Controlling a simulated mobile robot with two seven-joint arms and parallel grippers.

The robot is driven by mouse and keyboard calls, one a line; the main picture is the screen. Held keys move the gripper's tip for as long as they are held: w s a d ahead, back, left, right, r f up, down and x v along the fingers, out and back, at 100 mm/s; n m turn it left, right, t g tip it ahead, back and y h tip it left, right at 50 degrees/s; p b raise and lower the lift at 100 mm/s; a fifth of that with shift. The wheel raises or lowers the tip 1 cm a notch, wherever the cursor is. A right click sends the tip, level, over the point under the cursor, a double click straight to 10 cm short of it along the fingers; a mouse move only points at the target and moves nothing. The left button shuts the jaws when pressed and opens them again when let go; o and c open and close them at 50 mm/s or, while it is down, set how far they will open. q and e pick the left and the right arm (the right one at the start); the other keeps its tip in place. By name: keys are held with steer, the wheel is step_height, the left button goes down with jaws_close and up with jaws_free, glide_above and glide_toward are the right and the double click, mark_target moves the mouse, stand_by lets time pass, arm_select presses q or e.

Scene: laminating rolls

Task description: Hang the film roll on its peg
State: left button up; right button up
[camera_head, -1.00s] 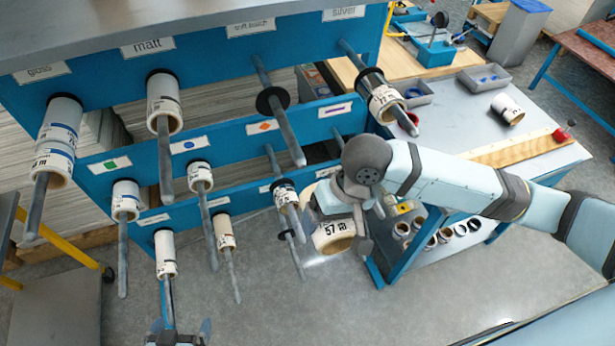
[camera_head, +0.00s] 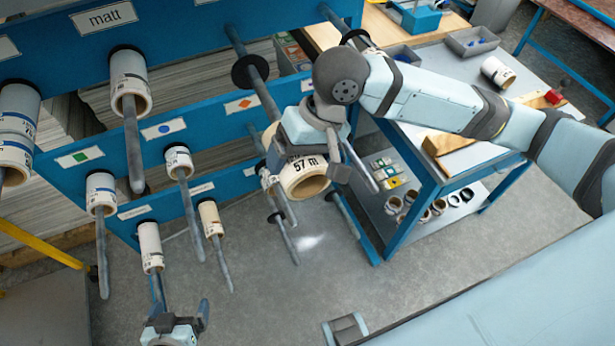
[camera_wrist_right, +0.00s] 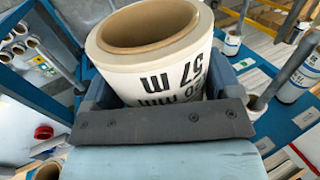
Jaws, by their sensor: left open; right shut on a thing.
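The film roll (camera_head: 303,180), white with a brown core and marked "57 m", is held by my right gripper (camera_head: 314,150). Its open core faces the camera. In the right wrist view, the roll (camera_wrist_right: 150,60) sits upright against the dark jaw plate, its core at the top. A bare peg (camera_head: 262,90) with a black disc juts from the upper blue rail, left of and above the roll. The roll overlaps pegs behind it, and I cannot tell whether it touches any. My left gripper (camera_head: 177,318) is open and empty at the bottom, below the rack's lower pegs.
Other pegs bear rolls, such as the matt one (camera_head: 130,80) and the lower ones (camera_head: 178,162). To the right, a blue-framed cart (camera_head: 425,205) carries small rolls on its lower shelf. Grey floor (camera_head: 260,300) lies open below.

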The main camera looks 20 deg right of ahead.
mark_target(263, 84)
steer(key=w+p, duration=0.1)
steer(key=w, duration=0.2)
steer(key=shift+w+r+p, duration=0.1)
steer(key=shift+r+p, duration=0.1)
steer(key=shift+p, duration=0.1)
steer(key=shift+w, duration=0.4)
steer(key=w+p, duration=0.2)
steer(key=w, duration=0.2)
steer(key=w+p, duration=0.1)
steer(key=w, duration=0.4)
steer(key=w+p, duration=0.2)
steer(key=w, duration=0.2)
steer(key=shift+w+a+f+p, duration=0.1)
steer(key=shift+w+a+p, duration=0.2)
steer(key=shift+w, duration=1.05)
steer(key=o, duration=1)
